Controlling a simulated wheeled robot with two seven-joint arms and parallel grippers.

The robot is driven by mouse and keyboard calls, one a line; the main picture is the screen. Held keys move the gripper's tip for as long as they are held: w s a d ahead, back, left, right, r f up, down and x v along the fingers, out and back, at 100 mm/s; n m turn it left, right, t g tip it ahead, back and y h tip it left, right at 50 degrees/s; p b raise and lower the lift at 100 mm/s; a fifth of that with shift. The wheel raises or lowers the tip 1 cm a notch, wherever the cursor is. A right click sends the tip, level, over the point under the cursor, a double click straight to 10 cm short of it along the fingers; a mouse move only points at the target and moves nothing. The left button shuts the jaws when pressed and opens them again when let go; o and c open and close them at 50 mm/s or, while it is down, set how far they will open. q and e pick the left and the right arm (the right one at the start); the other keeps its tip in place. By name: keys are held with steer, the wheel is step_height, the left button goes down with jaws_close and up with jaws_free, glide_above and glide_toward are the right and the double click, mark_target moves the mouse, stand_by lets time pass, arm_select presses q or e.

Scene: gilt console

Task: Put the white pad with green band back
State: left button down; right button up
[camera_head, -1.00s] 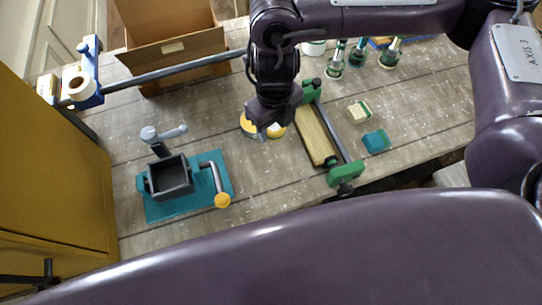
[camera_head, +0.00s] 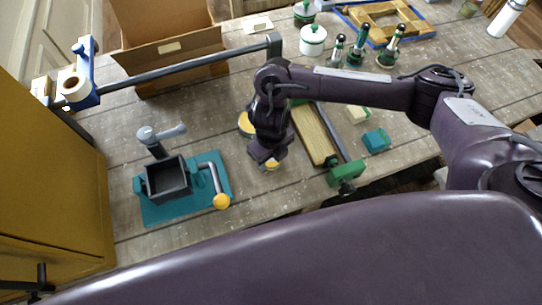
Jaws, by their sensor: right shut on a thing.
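My right gripper (camera_head: 268,156) points down over the bench, left of the wooden bar in its green-ended clamp. It is shut on a small pale and yellow piece (camera_head: 271,165), mostly hidden by the jaws; I see no green band on it. A yellow and white round piece (camera_head: 246,123) lies just behind, partly hidden by my arm. A small cream block with a green side (camera_head: 358,114), the closest match to the white pad with green band, lies right of the clamp, apart from the gripper. My left gripper is not in view.
A teal block (camera_head: 377,140) lies near the green-ended clamp (camera_head: 346,173). A crank device on a teal base (camera_head: 160,213) stands left of the gripper. A white jar (camera_head: 313,40), several green bottles (camera_head: 356,52) and a blue-edged wooden frame (camera_head: 420,18) stand behind. A cardboard box (camera_head: 170,50) is back left.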

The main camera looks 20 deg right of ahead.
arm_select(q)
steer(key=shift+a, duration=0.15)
arm_select(e)
steer(key=shift+f, duration=0.2)
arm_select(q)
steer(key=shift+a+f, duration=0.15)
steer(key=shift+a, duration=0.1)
arm_select(e)
steer(key=o, duration=0.9)
steer(key=shift+o, duration=0.2)
steer(key=shift+r, duration=0.15)
steer(key=shift+r, duration=0.25)
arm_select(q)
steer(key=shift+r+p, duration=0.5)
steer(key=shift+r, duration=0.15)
arm_select(e)
step_height(320, 180, up, 12)
steer(key=shift+f, duration=0.15)
steer(key=shift+f, duration=0.1)
